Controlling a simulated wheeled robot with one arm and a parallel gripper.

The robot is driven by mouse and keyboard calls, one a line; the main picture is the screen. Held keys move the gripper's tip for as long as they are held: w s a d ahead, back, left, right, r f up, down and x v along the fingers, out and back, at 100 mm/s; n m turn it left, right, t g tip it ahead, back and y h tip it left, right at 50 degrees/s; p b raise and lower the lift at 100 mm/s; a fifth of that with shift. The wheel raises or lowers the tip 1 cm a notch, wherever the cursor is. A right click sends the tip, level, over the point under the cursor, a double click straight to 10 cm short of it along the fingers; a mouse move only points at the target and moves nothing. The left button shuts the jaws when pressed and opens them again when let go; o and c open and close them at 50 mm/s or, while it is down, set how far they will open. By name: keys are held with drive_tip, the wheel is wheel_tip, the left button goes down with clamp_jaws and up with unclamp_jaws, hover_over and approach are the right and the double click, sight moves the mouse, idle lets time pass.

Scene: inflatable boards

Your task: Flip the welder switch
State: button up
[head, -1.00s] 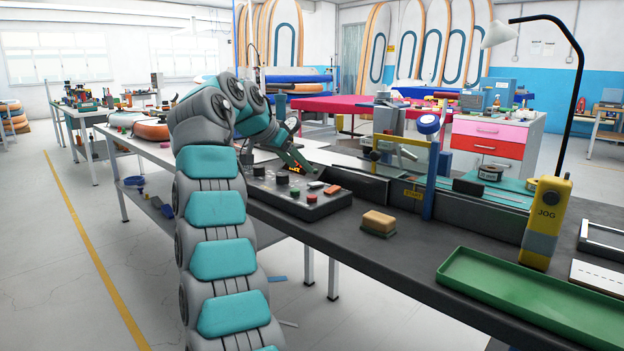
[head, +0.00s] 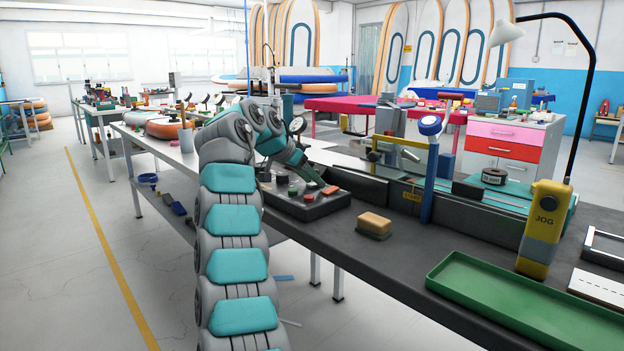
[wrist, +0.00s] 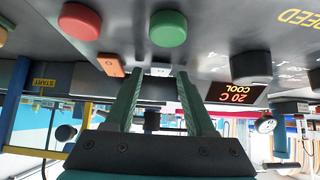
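A dark control panel (head: 318,209) on the bench carries knobs, buttons and small switches. The wrist view shows it upside down, with a red button (wrist: 80,21), a green button (wrist: 168,28), an orange rocker (wrist: 110,64), black knobs (wrist: 252,66) and a display (wrist: 238,93) reading 20 C COOL. My gripper (head: 318,181) is low over the panel, beside the orange rocker. In the wrist view its green fingers (wrist: 160,78) are apart, with a small pale piece, perhaps a switch, between the tips. I cannot tell whether they touch it. No label names the welder switch.
A yellow sponge-like block (head: 374,224), a green tray (head: 510,300) and a yellow JOG pendant (head: 543,225) stand right of the panel. A blue post (head: 431,180) and a long dark rail rise behind.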

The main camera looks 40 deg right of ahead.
clamp_jaws()
drive_tip(key=shift+f+b, duration=0.1)
drive_tip(key=shift+b, duration=0.2)
drive_tip(key=b, duration=0.2)
drive_tip(key=shift+f+h+b, duration=0.35)
drive_tip(key=shift+h, duration=0.05)
drive_tip(key=h+b, duration=0.1)
drive_tip(key=b, duration=0.1)
drive_tip(key=h+b, duration=0.1)
drive_tip(key=b, duration=0.2)
drive_tip(key=shift+a+f, duration=0.1)
drive_tip(key=shift+a, duration=0.15)
drive_tip(key=shift+a+r+h+b, duration=0.1)
drive_tip(key=shift+r+h+b, duration=0.15)
drive_tip(key=shift+b, duration=0.25)
drive_tip(key=shift+r, duration=0.15)
